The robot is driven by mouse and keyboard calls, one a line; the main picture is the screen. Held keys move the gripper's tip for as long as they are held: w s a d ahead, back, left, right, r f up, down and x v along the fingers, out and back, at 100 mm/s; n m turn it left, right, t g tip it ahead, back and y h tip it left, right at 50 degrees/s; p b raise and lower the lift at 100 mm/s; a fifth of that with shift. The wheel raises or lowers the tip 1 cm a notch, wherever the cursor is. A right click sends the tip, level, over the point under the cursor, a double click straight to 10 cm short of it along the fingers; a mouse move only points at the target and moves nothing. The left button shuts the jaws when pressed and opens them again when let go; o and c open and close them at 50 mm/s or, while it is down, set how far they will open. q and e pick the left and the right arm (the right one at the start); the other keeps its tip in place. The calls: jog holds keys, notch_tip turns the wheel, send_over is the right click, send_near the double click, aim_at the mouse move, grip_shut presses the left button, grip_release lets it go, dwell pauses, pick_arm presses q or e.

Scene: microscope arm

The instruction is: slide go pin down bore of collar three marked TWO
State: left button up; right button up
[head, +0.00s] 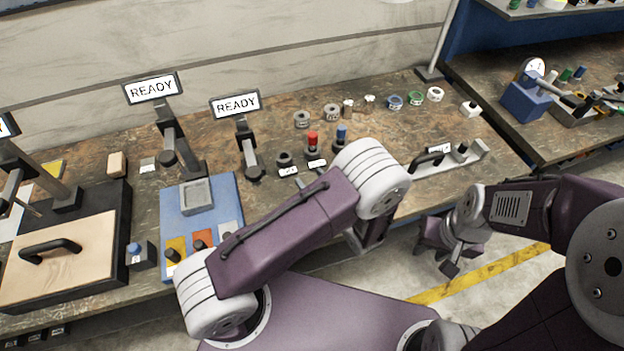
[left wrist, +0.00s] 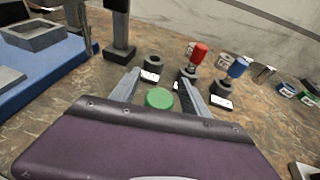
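A green-capped pin (left wrist: 158,98) stands between the fingers of my left gripper (left wrist: 158,80) in the left wrist view. The fingers are partly apart, with gaps showing beside the cap. Contact lower down is hidden. In the head view my own arm covers the pin and most of this gripper. Ring-shaped collars (head: 332,112) stand in a row at the back of the bench; their markings are too small to read. My right gripper (head: 446,259) hangs low in front of the bench, away from the collars; its finger opening is unclear.
A red pin (head: 313,138) and a blue pin (head: 342,132) stand in dark holders. An empty dark holder (head: 284,158) is left of them. Two READY signs (head: 151,89) stand behind a blue tray (head: 228,187). A grey rail fixture (head: 452,160) lies right. Bare bench separates holders and collars.

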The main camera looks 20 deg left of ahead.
pick_arm(q)
jog(key=b+v, duration=0.1)
jog(key=v, duration=0.8)
dwell(1.0)
